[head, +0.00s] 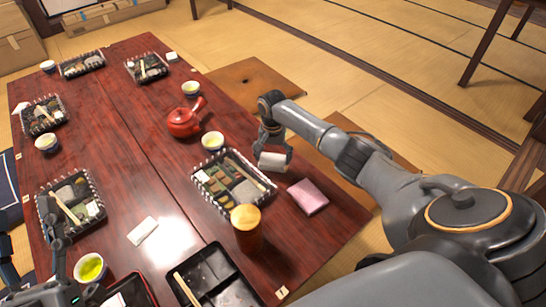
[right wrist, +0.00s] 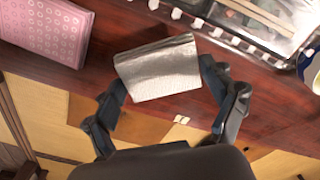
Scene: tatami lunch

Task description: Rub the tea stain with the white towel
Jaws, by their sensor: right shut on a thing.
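The white towel, a small rolled cloth (head: 273,161), is between the fingers of my right gripper (head: 268,143), near the right edge of the dark red table (head: 165,190). In the right wrist view the towel (right wrist: 158,70) lies across between the two dark fingers of the shut gripper (right wrist: 164,84). I cannot tell whether the towel touches the tabletop. I cannot make out a tea stain in either view. My left gripper (head: 60,246) shows partly at the lower left, over the table near a green tea cup; its fingers are too unclear to judge.
A bento box (head: 233,181), a tea cup (head: 213,141) and a red teapot (head: 185,121) are close by. An amber cup (head: 246,228) stands nearer me. A white slip (head: 143,231) lies mid-table.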

